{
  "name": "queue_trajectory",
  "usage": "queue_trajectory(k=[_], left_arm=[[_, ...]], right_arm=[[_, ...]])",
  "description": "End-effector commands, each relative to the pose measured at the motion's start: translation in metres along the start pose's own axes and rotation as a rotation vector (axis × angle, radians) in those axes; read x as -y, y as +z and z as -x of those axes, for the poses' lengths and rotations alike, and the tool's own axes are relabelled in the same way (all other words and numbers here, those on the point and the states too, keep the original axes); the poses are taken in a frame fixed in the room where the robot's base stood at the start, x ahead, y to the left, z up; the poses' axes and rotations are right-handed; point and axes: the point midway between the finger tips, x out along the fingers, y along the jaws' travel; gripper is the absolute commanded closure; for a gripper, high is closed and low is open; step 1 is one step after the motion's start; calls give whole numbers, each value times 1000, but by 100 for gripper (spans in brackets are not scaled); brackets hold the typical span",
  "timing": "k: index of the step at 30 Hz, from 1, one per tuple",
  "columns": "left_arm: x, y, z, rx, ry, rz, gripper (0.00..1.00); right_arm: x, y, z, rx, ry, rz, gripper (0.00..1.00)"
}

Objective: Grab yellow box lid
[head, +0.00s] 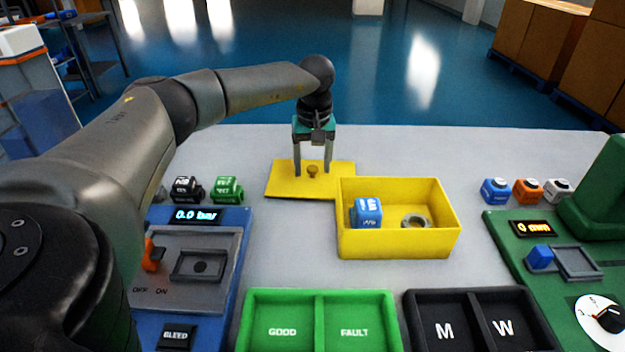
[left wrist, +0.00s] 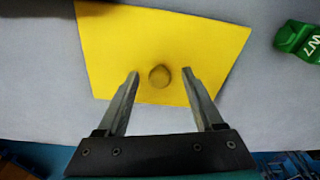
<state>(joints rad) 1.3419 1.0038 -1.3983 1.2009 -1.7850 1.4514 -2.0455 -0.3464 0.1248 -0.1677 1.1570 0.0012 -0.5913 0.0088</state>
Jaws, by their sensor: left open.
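The yellow box lid (head: 285,180) lies flat on the table behind and to the left of the open yellow box (head: 400,243). A small round knob (head: 313,171) stands on the lid. My left gripper (head: 313,172) is open above the lid, with one finger on each side of the knob. In the left wrist view, the knob (left wrist: 159,76) shows between and just beyond the two fingertips (left wrist: 160,72), with the lid (left wrist: 120,40) around it. I cannot tell whether the fingertips touch the lid. My right gripper is not in view.
The yellow box holds a blue block (head: 367,212) and a grey ring (head: 415,221). In front are a green tray (head: 319,300) and a black tray (head: 468,297). A blue test panel (head: 215,245) is at left, a green station (head: 540,262) at right. The table behind the box is clear.

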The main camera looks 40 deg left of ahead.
Motion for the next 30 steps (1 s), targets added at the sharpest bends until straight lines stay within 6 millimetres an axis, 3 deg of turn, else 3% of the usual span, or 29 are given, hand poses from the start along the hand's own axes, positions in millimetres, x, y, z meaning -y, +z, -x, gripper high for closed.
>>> queue_trajectory(k=[3,21,30], left_arm=[[0,0,0,0,0,0,34],[0,0,1,0,0,0,100],[0,0,1,0,1,0,100]], right_arm=[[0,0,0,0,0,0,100],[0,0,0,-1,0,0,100],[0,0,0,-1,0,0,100]])
